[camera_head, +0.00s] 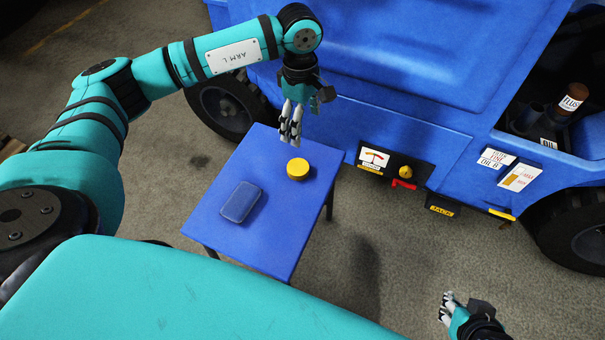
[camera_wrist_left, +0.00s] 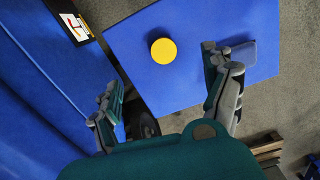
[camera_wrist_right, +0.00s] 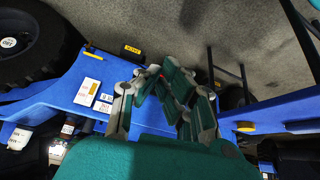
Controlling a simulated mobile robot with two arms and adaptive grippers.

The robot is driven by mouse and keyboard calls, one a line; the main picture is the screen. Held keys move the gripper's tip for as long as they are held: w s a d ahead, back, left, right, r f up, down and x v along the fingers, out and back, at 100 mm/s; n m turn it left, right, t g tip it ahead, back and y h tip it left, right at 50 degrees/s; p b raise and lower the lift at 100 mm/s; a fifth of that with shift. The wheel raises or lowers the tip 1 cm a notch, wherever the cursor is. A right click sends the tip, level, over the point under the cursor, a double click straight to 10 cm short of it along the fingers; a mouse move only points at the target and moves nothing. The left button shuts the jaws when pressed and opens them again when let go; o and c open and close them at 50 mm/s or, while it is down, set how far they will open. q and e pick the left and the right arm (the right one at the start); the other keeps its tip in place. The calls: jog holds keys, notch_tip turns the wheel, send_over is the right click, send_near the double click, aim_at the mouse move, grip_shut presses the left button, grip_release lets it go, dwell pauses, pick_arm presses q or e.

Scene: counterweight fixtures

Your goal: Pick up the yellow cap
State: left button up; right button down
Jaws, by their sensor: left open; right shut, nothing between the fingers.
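The yellow cap (camera_head: 298,169) is a short round disc lying on the blue table (camera_head: 215,205). It also shows in the left wrist view (camera_wrist_left: 163,51), on the table beyond the fingers. My left gripper (camera_head: 291,138) is open and empty, above the table and a little behind the cap, not touching it. In the left wrist view its fingers (camera_wrist_left: 165,88) are spread wide. My right gripper (camera_head: 447,308) is low at the right, away from the table. In the right wrist view its fingers (camera_wrist_right: 165,82) are closed together with nothing between them.
A dark blue flat case (camera_head: 241,202) lies on the table, left of and in front of the cap. Grey floor (camera_head: 400,250) is clear at the right.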

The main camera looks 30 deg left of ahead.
pick_arm(q)
jog(key=a, duration=0.1)
jog(key=b, duration=0.2)
send_over(300, 167)
notch_tip(300, 167, down, 6)
jog(key=f, duration=0.1)
jog(key=shift+y, duration=0.3)
notch_tip(300, 167, down, 4)
jog(key=shift+w+f+b, duration=0.1)
jog(key=shift+f+b, duration=0.15)
jog(key=shift+b, duration=0.1)
jog(key=f, duration=0.1)
jog(key=f+b, duration=0.1)
jog(key=f, duration=0.3)
jog(key=shift+s+f+b, duration=0.1)
jog(key=shift+s+b, duration=0.15)
jog(key=shift+b, duration=0.1)
jog(key=shift+f, duration=0.2)
jog(key=c, duration=1)
pick_arm(e)
jog(key=w+a+r+t+y, duration=0.2)
jog(key=w+r+t, duration=0.3)
jog(key=r, duration=0.3)
jog(key=w+a+r+t+y, duration=0.1)
jog(key=w+a+r+t, duration=0.2)
jog(key=w+r+t, duration=0.3)
notch_tip(300, 167, up, 2)
jog(key=shift+w+a+n+t+y, duration=0.15)
jog(key=shift+n+t+y, duration=0.15)
jog(key=shift+t+y, duration=0.15)
